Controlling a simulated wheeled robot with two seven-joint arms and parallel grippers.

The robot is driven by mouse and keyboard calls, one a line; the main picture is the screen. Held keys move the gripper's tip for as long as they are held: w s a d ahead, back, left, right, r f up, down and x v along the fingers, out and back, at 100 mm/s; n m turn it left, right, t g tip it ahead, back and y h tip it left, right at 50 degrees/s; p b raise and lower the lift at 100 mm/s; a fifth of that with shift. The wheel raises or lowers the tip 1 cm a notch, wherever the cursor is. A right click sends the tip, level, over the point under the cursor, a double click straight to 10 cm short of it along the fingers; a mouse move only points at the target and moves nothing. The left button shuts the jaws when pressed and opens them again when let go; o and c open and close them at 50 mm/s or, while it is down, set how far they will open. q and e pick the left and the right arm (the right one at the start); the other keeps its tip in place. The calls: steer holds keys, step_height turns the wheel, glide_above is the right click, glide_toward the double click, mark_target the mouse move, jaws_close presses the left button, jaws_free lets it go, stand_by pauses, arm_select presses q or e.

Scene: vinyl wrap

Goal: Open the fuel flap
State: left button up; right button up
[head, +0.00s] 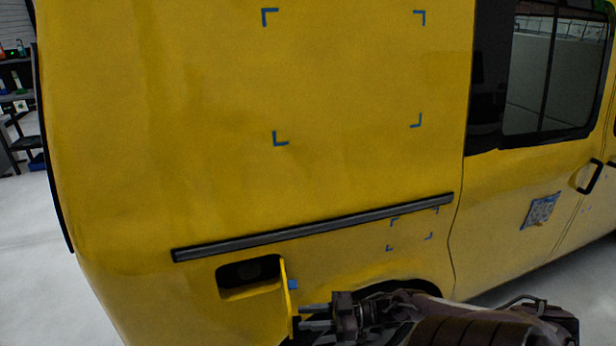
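The yellow fuel flap (286,290) is on the side of the yellow van, low in the head view. It stands swung out from the body, seen nearly edge-on, at the right side of the dark fuel recess (248,272). A small blue tab (293,285) shows on the flap. My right gripper (304,318) comes in from the lower right. Its two fingers are apart, with their tips close to the right face of the flap; whether they touch it I cannot tell. My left gripper is out of view.
The van's side panel (350,80) carries blue corner marks. A dark rail (320,227) runs just above the recess. A patterned patch (541,211) and a door handle (590,177) are at the right. Open floor (35,285) and shelves (15,90) lie at the left.

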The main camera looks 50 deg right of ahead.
steer(key=b+v, duration=0.1)
steer(key=v, duration=0.6)
steer(key=shift+d, duration=0.1)
